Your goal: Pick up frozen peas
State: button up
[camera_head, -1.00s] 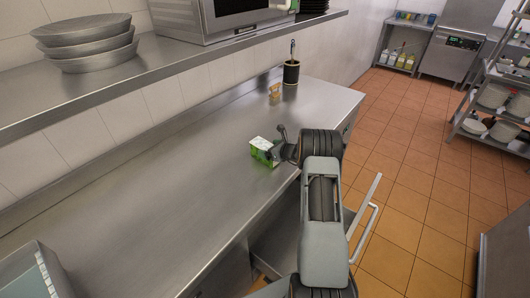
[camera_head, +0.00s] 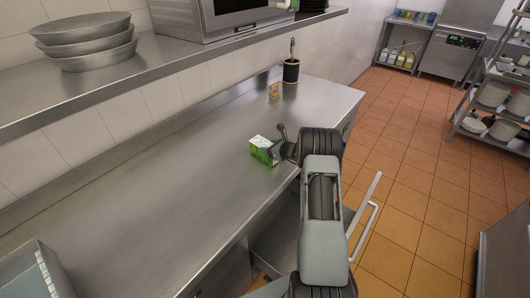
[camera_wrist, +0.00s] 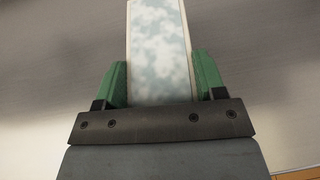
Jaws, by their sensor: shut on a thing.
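The frozen peas are a small green and white box (camera_head: 262,150) at the right part of the steel counter, near its front edge. My gripper (camera_head: 277,150) is at the box's right side in the head view. In the wrist view, the green fingers of my gripper (camera_wrist: 160,85) stand on both sides of a pale, blue-white mottled face of the box (camera_wrist: 158,45). My gripper is shut on the box. I cannot tell whether the box touches the counter or is just above it.
The steel counter (camera_head: 150,190) is mostly clear. A small yellow item (camera_head: 274,91) and a black holder (camera_head: 291,71) stand at its far end. A shelf with stacked metal bowls (camera_head: 88,42) and an oven (camera_head: 222,17) hangs above. A grey tray (camera_head: 35,272) sits front left.

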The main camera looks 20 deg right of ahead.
jog(key=shift+r, duration=0.2)
jog(key=shift+r+b, duration=0.5)
jog(key=s+r+b, duration=0.1)
jog(key=r, duration=0.1)
jog(key=s+a+r+b, duration=0.1)
jog(key=s+r, duration=0.1)
jog(key=r, duration=0.1)
jog(key=s+r+b, duration=0.1)
jog(key=r, duration=0.1)
jog(key=shift+s+a+r, duration=0.15)
jog(key=shift+s+r, duration=0.05)
jog(key=shift+s, duration=0.05)
jog(key=s+a+r+b, duration=0.2)
jog(key=s+r, duration=0.2)
jog(key=s, duration=0.5)
jog(key=shift+a+r, duration=0.2)
jog(key=shift+a, duration=0.05)
notch_tip(320, 180, up, 5)
jog(key=p, duration=0.3)
jog(key=shift+p, duration=0.3)
